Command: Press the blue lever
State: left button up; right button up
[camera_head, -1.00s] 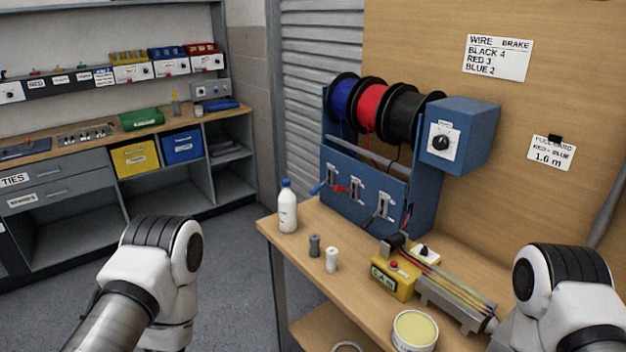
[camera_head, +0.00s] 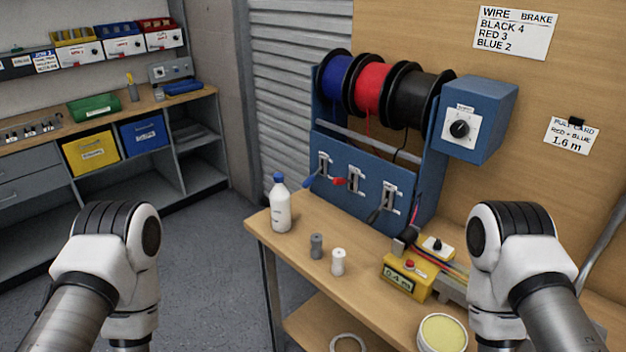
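The blue lever (camera_head: 309,181) is the leftmost of three levers on the front of the blue wire stand (camera_head: 343,208). Its blue handle points down and to the left from its slotted white plate. The red lever (camera_head: 341,181) is in the middle and the black lever (camera_head: 375,214) is on the right. Blue (camera_head: 337,77), red (camera_head: 371,87) and black (camera_head: 409,95) wire spools sit above them. Both my arms show at the lower left and lower right, apart from the levers. Neither gripper is in the picture.
On the wooden bench (camera_head: 300,253) stand a white bottle (camera_head: 280,207) in front of the blue lever, a grey cap (camera_head: 316,246), a white cap (camera_head: 338,262), a yellow counter box (camera_head: 405,277) reading 0.4 m and a tin (camera_head: 443,333). A knob box (camera_head: 470,120) is at the right.

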aim_at(309, 181)
jog(key=k, duration=0.7)
jog(key=z, duration=1.85)
jog(key=i+j, duration=0.1)
jog(key=j, duration=1.4)
jog(key=i+j, duration=0.15)
jog(key=j, duration=1.35)
jog(key=i+j+z, duration=0.1)
jog(key=j, duration=1.35)
